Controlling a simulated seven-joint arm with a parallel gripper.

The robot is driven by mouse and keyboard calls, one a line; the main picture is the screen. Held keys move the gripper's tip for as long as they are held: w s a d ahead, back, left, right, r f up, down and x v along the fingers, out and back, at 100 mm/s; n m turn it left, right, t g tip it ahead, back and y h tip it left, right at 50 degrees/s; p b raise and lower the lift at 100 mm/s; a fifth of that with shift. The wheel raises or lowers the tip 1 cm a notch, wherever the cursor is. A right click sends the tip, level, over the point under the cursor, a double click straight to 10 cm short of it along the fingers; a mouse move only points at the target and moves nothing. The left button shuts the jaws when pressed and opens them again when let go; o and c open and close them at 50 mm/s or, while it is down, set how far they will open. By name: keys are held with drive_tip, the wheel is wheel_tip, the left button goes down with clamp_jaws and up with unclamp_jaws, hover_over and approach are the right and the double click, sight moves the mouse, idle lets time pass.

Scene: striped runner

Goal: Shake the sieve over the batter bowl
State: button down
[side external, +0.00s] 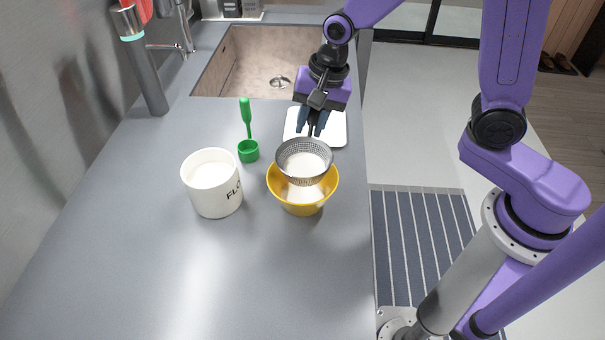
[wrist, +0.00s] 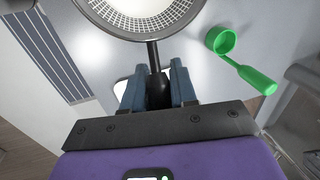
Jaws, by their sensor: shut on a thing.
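The grey mesh sieve (side external: 304,161) is held over the yellow batter bowl (side external: 302,202), with white powder in its mesh. White contents also show inside the bowl below it. In the wrist view the sieve (wrist: 142,32) is cut off by the top edge. My gripper (side external: 313,127) is shut on the sieve's dark handle; in the wrist view my gripper's blue fingers (wrist: 159,84) stand on either side of that handle. The bowl is hidden behind the sieve in the wrist view. The gap between sieve and bowl rim is hard to judge.
A white flour canister (side external: 212,184) stands left of the bowl. A green scoop (side external: 248,150) lies behind it, also seen in the wrist view (wrist: 222,42). A white board (side external: 335,128) lies under my gripper, before the sink (side external: 240,62). The front counter (side external: 190,285) is clear.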

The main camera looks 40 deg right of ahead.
drive_tip(key=shift+s+d, duration=0.3)
drive_tip(key=shift+s, duration=0.05)
drive_tip(key=shift+w+a, duration=0.8)
drive_tip(key=shift+w, duration=0.15)
drive_tip(key=shift+s+d, duration=0.75)
drive_tip(key=shift+s, duration=0.15)
drive_tip(key=shift+w+a, duration=0.75)
drive_tip(key=shift+w, duration=0.15)
